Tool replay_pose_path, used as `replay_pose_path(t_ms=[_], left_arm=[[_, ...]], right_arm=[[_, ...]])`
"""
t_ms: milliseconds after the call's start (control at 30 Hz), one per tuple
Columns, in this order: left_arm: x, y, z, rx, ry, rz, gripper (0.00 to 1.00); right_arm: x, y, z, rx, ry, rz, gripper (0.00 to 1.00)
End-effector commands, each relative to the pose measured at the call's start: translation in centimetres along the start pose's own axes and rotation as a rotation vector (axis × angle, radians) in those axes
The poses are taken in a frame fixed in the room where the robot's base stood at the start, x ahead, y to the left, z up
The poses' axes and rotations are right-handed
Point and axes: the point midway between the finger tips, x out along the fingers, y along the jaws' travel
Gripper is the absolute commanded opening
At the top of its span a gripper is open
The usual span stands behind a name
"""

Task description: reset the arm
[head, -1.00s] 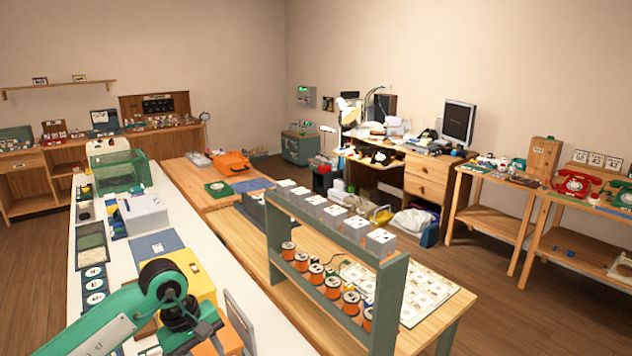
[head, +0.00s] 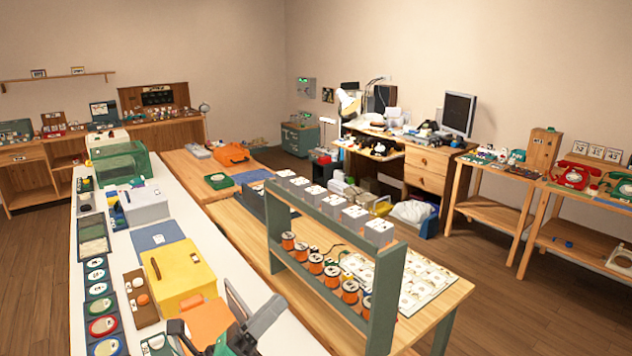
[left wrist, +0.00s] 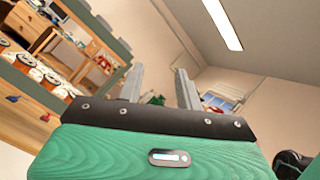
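My left gripper (head: 252,328) shows at the bottom edge of the head view, in front of the orange block and the white counter. Only part of its green body and grey fingers shows there. In the left wrist view, my left gripper (left wrist: 158,82) has its two grey fingers apart with nothing between them. It points across the room, with the wall and a ceiling light beyond it. My right gripper is in neither view.
A yellow box (head: 180,277) and an orange block (head: 207,322) lie on the white counter (head: 245,280). A green rack (head: 335,215) with grey boxes and orange spools stands on the wooden table to the right. Open floor (head: 490,300) lies beyond it.

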Motion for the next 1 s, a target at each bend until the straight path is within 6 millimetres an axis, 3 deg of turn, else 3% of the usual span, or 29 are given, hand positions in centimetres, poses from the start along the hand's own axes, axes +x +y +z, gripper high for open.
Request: replay_pose_path(t_ms=[100, 233, 367, 500, 700, 1000], left_arm=[[-2.7, 2.6, 1.7, -0.295, -0.207, 0.18, 0.36], [-7.0, 6.0, 2.3, -0.608, -0.43, 0.38, 0.36], [-12.6, 9.1, 1.0, -0.908, -0.653, 0.591, 0.36], [-19.6, 11.1, -2.4, -1.206, -0.899, 0.831, 0.36], [-28.7, 10.2, -8.7, -1.532, -1.226, 1.169, 0.36], [-36.5, 5.3, -15.1, -1.75, -1.544, 1.533, 0.36]], right_arm=[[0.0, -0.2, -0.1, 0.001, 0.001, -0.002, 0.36], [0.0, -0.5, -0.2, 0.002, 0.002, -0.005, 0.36], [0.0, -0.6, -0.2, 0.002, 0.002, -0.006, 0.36], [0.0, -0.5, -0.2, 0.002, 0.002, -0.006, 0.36], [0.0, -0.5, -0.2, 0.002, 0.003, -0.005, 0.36], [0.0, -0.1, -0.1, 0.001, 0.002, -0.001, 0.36]])
